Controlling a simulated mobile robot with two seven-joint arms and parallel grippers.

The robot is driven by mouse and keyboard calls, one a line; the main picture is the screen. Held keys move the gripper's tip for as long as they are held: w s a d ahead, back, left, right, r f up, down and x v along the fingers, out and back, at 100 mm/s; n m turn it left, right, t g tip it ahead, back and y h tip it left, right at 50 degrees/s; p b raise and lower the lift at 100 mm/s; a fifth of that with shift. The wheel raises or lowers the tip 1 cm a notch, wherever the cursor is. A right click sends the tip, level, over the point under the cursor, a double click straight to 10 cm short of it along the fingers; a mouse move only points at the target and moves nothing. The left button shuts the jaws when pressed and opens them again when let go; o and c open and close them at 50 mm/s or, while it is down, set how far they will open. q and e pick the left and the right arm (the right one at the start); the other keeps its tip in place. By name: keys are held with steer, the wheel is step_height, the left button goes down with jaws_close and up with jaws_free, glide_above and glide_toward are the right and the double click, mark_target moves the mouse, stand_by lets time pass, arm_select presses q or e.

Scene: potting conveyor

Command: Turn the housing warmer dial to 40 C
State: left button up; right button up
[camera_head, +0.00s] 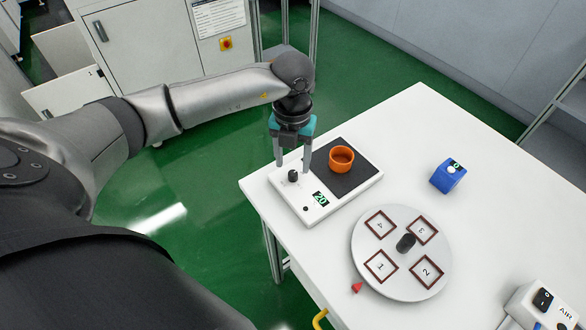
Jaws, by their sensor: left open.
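The housing warmer (352,198) is a flat white unit with a dark plate, at the far left corner of the white table. Its black dial (293,175) is on the left part of the white panel. A small display (321,198) on the panel reads 20 in green. An orange round housing (341,159) sits on the dark plate. My left gripper (292,169) is open and points down over the dial, with one finger on each side of it. I cannot tell whether the fingers touch the dial. My right gripper is not in view.
A round grey turntable (438,286) with several numbered square frames and a black centre knob stands in front. A red pointer (356,287) lies at its edge. A blue device (448,176) is to the right. A white AIR switch box (545,303) is at lower right.

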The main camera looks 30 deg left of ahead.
mark_target(293, 172)
arm_select(q)
steer(key=shift+f, duration=1.7)
jaws_close()
